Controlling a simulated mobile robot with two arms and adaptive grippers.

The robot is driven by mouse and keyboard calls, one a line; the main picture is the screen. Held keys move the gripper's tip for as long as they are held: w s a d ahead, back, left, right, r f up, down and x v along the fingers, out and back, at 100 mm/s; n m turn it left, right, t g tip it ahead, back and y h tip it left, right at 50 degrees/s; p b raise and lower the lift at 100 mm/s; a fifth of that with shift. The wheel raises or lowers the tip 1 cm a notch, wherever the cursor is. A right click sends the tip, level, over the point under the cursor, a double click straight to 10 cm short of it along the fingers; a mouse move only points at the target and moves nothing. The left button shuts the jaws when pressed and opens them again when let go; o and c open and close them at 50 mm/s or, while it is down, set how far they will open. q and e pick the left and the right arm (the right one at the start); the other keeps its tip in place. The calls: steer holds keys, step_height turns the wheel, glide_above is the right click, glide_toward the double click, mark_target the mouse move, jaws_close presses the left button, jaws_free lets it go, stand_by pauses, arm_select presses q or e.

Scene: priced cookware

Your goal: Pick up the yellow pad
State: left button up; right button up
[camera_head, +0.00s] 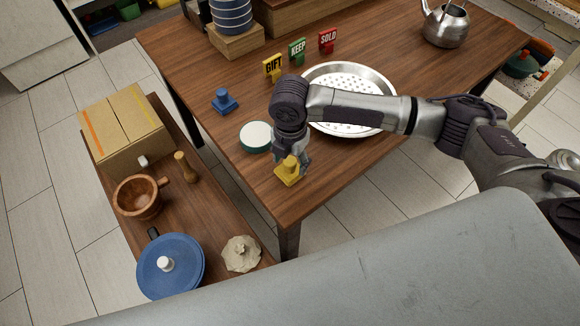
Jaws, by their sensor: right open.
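The yellow pad (289,175) is a small yellow block with an upright knob, standing on the wooden table (228,170) near its front corner. My right gripper (292,160) comes down over it from above, with its fingers around or just beside the knob. The gripper is open, and it hides part of the pad's top. I cannot tell whether the fingers touch it. My left gripper is not in view.
A round green-rimmed pad (256,136) lies close behind the yellow pad, and a blue pad (224,101) stands farther left. A perforated metal pan (385,84) lies under my right forearm. Signs GIFT (273,68), KEEP (297,51) and SOLD (328,41) stand behind. A lower bench (195,215) holds a blue lid (185,262).

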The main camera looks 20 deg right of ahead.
steer(key=shift+f, duration=0.4)
steer(key=shift+c, duration=0.3)
jaws_close()
steer(key=shift+r, duration=0.15)
